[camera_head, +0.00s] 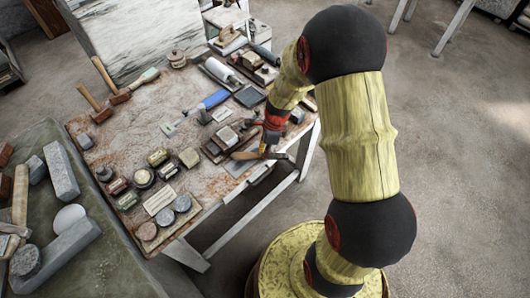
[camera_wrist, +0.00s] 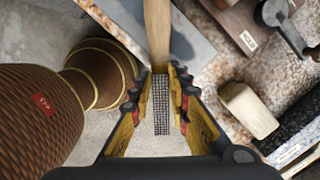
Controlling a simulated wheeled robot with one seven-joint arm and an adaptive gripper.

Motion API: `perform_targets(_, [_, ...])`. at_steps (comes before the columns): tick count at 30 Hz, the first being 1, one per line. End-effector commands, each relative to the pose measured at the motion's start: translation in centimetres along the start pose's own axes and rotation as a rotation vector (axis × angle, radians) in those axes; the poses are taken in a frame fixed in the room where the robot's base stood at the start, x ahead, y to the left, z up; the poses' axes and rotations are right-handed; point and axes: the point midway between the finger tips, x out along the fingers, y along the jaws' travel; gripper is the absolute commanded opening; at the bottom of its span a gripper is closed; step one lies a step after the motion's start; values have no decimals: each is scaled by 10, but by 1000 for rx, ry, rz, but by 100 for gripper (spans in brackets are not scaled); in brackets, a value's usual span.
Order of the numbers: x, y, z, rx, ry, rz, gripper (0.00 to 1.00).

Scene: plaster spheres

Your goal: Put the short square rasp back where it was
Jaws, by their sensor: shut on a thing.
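The short square rasp shows in the wrist view with a pale wooden handle (camera_wrist: 158,32) pointing to the top and a cross-hatched grey metal end (camera_wrist: 161,112). My gripper (camera_wrist: 160,76) is shut on the rasp near where the handle meets the metal. In the head view my gripper (camera_head: 265,150) is at the table's front right edge, and the handle (camera_head: 243,155) sticks out to its left. The handle passes over a grey slab (camera_wrist: 196,42); I cannot tell if they touch. The metal end is beyond the table edge, with floor beneath it in the wrist view.
The worktable (camera_head: 128,150) carries several small tins, blocks and a blue-handled tool (camera_head: 214,98). Two mallets (camera_head: 120,96) lie at the far left. A wooden block (camera_wrist: 248,109) lies right of the rasp in the wrist view. A second bench (camera_head: 90,262) stands at the left.

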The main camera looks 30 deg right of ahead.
Motion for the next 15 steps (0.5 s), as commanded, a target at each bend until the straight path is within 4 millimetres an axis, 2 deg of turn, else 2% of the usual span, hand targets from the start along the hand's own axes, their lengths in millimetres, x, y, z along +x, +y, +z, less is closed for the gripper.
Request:
perform_targets(11, [3, 0, 0, 1, -1, -1, 0])
perform_targets(12, [3, 0, 0, 1, -1, 0, 20])
perform_targets(15, [3, 0, 0, 0, -1, 0, 26])
